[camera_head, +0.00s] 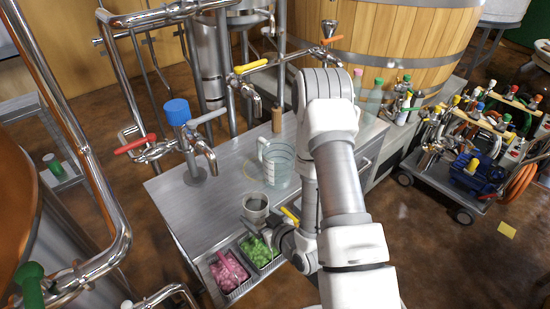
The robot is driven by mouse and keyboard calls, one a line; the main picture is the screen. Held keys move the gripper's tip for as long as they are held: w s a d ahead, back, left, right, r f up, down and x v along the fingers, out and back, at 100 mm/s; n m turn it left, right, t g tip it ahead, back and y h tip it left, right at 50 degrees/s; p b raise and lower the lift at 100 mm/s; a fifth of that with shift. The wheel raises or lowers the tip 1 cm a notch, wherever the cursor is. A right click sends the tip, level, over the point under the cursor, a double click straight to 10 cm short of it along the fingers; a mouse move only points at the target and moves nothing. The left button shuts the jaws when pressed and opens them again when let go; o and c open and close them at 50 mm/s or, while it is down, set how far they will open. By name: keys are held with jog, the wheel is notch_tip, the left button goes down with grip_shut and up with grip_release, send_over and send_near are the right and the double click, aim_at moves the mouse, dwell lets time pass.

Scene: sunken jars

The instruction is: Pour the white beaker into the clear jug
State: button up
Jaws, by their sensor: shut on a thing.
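The clear jug (279,166) stands upright on the steel counter, with its handle towards the left. The white beaker (256,209) is nearer to me, just left of and in front of the jug. It looks upright and its inside looks dark; I cannot make out its contents. My gripper (266,227) is shut on the beaker from its right and near side. The fingers are small and partly hidden by the wrist. I cannot tell whether the beaker's base touches the counter. The beaker and jug are apart.
Sunken metal bins with pink pieces (228,271) and green pieces (260,251) lie at the counter's near edge. A blue-topped tap (177,112) and a brown cylinder (277,119) stand behind. The counter (190,208) is clear on the left. A loaded cart (470,185) stands right.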

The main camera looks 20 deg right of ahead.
jog(key=w+d+r+m+g+h+p, duration=0.2)
jog(key=w+d+r+p, duration=0.3)
jog(key=r, duration=0.3)
jog(key=w+d+r+m+g+h+p, duration=0.1)
jog(key=w+d+r+g+h+p, duration=0.1)
jog(key=w+d+r+p, duration=0.3)
notch_tip(320, 180, up, 4)
jog(key=shift+w+d+f+m+g+p, duration=0.25)
jog(key=shift+d+m+g+p, duration=0.15)
jog(key=shift+d+g+p, duration=0.7)
jog(key=shift+s+d+f+g+p, duration=0.1)
jog(key=shift+s+g+p, duration=0.05)
jog(key=shift+g+p, duration=0.95)
jog(key=shift+s+d+f+g+p, duration=0.1)
jog(key=shift+s+g+p, duration=0.05)
jog(key=shift+g+p, duration=0.9)
dwell(3.2)
